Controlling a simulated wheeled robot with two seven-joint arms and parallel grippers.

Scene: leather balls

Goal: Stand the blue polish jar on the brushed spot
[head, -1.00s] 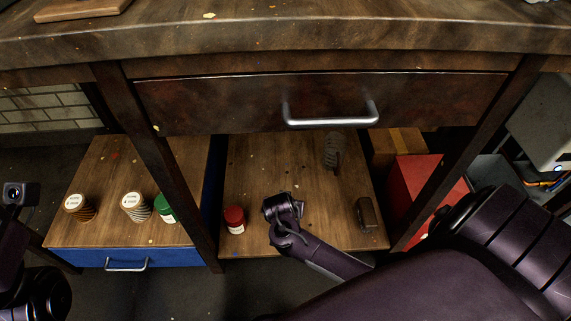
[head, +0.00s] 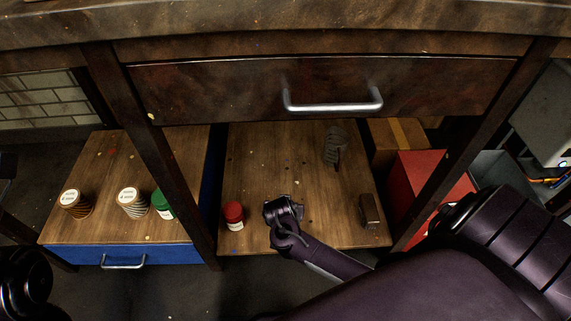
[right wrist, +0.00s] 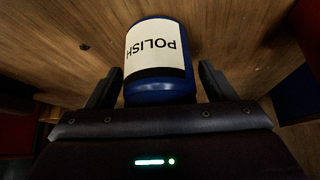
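The blue polish jar (right wrist: 158,92), with a white POLISH label that reads upside down, fills the middle of the right wrist view. My right gripper (right wrist: 160,78) is open around it, one finger on each side close to its wall. The gaps are very small, so contact is hard to judge. In the head view my right gripper (head: 290,210) is over the lower shelf and hides the jar. A dark brush-like block (head: 369,210) lies on the shelf to its right. I cannot make out a brushed spot.
A red jar (head: 233,215) stands left of the right gripper. A drawer (head: 320,88) and table legs frame the shelf. Several jars, including a green one (head: 162,205), stand on the blue drawer unit (head: 165,256).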

